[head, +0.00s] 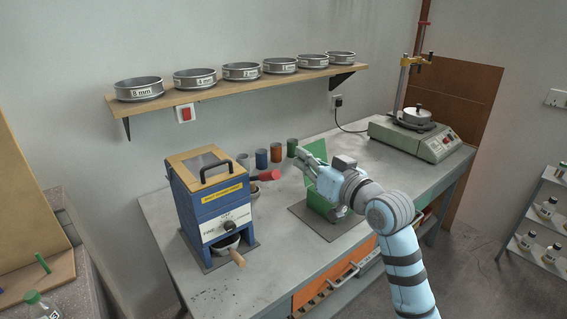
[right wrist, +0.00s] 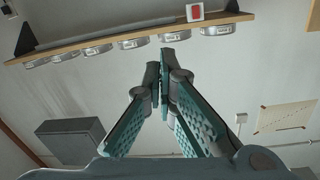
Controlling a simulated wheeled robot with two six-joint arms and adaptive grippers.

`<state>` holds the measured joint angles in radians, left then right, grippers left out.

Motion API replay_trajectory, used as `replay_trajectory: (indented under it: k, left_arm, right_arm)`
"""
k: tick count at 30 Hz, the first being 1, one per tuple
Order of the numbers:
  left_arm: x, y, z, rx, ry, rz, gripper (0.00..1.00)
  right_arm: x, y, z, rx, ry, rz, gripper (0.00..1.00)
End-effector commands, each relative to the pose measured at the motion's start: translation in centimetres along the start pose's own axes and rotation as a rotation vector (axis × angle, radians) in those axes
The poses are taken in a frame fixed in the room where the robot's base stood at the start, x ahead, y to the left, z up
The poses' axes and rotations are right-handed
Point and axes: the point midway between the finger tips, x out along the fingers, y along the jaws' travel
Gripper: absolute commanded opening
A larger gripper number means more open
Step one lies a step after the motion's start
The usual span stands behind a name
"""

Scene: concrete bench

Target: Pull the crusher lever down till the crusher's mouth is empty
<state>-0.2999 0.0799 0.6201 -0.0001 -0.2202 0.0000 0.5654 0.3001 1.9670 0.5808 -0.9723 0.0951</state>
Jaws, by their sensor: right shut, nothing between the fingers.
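The green crusher (head: 316,149) stands on a dark base plate (head: 314,224) in the middle of the bench, largely hidden behind my right arm. Its mouth and what is in it cannot be made out. A red grip (head: 269,175) shows just left of the crusher; I cannot tell whether it is the lever's end. My right gripper (head: 303,158) is in front of the crusher's upper part, fingers pointing up and left. In the right wrist view the fingertips (right wrist: 163,67) are together with nothing between them. My left gripper is not in view.
A blue mill (head: 213,200) with a wooden-handled pan stands left on the bench (head: 165,218). Several coloured cups (head: 262,158) stand behind. A sieve shaker (head: 415,138) is at the far right. Sieves line a wall shelf (head: 240,92). Bench front between mill and crusher is clear.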

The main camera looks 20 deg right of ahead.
Motion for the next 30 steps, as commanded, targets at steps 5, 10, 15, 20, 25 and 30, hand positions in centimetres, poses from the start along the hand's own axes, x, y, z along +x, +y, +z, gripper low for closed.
replay_trajectory:
  k: [5,10,15,20,25,30]
  left_arm:
    - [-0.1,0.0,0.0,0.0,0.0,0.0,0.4]
    - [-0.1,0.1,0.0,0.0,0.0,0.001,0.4]
    - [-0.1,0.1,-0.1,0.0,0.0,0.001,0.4]
    - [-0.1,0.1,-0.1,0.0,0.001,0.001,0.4]
    - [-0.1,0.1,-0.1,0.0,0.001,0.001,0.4]
    - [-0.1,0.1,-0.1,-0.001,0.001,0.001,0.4]
  right_arm:
    - [3.4,-0.1,-0.1,0.004,0.0,-0.002,0.0]
    - [7.1,-0.1,-0.1,0.003,0.0,-0.002,0.0]
    - [8.2,-0.1,1.7,-0.001,-0.003,0.0,0.0]
    - [7.5,-0.1,3.4,-0.002,-0.001,0.0,0.0]
    - [7.3,-0.1,3.8,-0.002,-0.001,0.0,0.0]
    - [7.3,-0.1,3.8,-0.002,-0.001,0.0,0.0]
